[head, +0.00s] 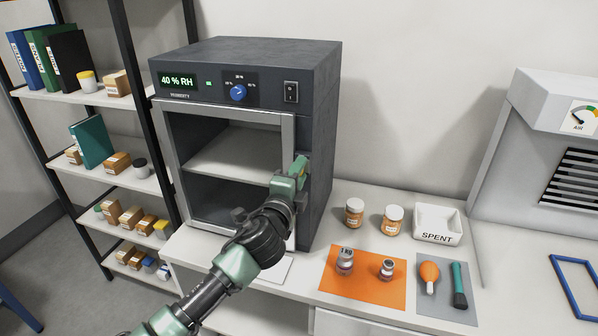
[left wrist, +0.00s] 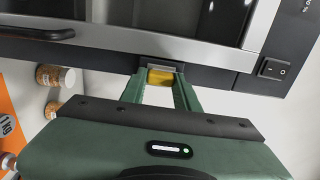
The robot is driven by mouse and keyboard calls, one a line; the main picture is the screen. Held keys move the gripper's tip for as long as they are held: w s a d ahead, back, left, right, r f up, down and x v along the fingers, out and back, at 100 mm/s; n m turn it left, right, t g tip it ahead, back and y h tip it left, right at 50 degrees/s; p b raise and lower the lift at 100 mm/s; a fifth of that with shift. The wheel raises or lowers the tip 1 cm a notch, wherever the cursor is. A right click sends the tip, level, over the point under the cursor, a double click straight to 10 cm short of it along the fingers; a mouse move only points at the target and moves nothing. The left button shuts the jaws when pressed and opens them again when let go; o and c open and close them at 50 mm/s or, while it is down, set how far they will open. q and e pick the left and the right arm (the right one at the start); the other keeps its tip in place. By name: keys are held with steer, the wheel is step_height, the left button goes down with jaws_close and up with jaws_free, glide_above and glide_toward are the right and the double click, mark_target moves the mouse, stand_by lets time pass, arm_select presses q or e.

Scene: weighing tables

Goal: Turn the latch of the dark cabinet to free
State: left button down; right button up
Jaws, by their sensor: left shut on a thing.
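The dark cabinet (head: 320,110) stands on the counter, its display reading 40 % RH. Its grey-framed door (head: 165,150) sits flush with the front. My left gripper (head: 300,168) is at the right edge of the door. In the left wrist view the two green fingers (left wrist: 160,82) are closed on the yellow latch (left wrist: 160,76), one on each side. A grey bracket sits just above the latch there. The fingers hide part of the latch, so I cannot tell its exact angle. My right gripper is in neither view.
An orange mat (head: 335,290) with metal weights and a grey mat (head: 430,305) lie right of the cabinet. Two brown jars (head: 354,213) and a SPENT tray (head: 455,238) stand behind them. A shelf rack (head: 150,65) stands close on the left.

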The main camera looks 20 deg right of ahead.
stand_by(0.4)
arm_select(q)
steer(key=c, duration=1)
jaws_free()
steer(key=shift+c, duration=0.2)
steer(key=shift+s, duration=0.1)
steer(key=b+v, duration=0.1)
steer(key=v, duration=0.6)
steer(key=shift+s+a+b, duration=0.2)
steer(key=shift+s+b, duration=0.05)
steer(key=shift+b, duration=0.1)
steer(key=shift+f, duration=0.15)
